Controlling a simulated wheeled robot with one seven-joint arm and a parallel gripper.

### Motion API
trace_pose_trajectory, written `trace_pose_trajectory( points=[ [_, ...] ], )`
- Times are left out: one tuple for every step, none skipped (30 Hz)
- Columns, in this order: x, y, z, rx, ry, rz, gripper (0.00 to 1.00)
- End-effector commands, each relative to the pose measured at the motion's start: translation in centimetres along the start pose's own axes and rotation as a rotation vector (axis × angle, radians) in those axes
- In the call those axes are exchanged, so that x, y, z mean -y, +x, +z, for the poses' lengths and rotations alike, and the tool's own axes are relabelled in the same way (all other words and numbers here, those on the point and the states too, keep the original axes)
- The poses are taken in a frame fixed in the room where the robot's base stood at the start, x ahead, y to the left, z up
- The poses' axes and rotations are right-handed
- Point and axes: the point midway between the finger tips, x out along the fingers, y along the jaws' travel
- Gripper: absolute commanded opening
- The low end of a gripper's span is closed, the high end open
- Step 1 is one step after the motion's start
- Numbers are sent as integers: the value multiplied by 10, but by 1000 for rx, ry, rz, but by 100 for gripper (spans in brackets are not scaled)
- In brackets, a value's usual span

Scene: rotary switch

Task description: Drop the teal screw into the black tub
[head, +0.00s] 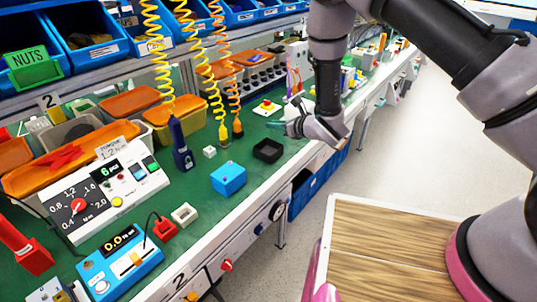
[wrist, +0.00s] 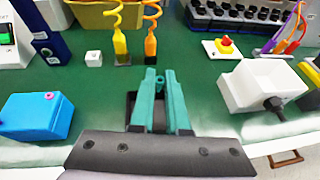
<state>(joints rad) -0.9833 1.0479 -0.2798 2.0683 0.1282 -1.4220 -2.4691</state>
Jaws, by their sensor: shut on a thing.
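The black tub (head: 268,150) is a small, shallow, open square box on the green bench top, near its front edge. In the wrist view the tub (wrist: 130,103) lies below and behind my fingers, which hide most of it. My gripper (head: 287,122) has teal fingers, and in the wrist view its tips (wrist: 160,78) are close together. It is shut on the teal screw (wrist: 160,84), a small teal piece between the tips that is hard to tell from the fingers. In the head view my gripper is up and right of the tub; the screw cannot be made out there.
A blue box (head: 228,180) and a small white cube (head: 209,152) stand left of the tub. Yellow and orange coiled-cord tools (head: 223,133) hang behind it. A white box with a black knob (wrist: 262,84) stands to the right. Bare green surface surrounds the tub.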

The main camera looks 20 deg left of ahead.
Motion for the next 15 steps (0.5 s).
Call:
trace_pose_trajectory(
  points=[
    [-6,2,2,0,-4,13,0],
    [-9,4,2,-1,-6,17,0],
    [-11,6,-2,-2,-8,22,0],
    [-12,8,-6,-3,-9,24,0],
    [-12,11,-11,-4,-10,25,0],
    [-12,13,-19,-5,-9,25,0],
    [-11,15,-24,-6,-9,24,0],
    [-11,18,-29,-5,-8,23,0],
    [-11,20,-35,-4,-8,23,0],
    [-12,22,-39,-4,-8,24,0],
    [-12,23,-42,-3,-8,24,0],
    [-12,24,-46,-3,-8,24,0],
    [-12,25,-48,-2,-8,24,0],
    [-11,26,-49,-2,-9,24,0],
    [-11,27,-51,-2,-9,23,0]
  ],
)
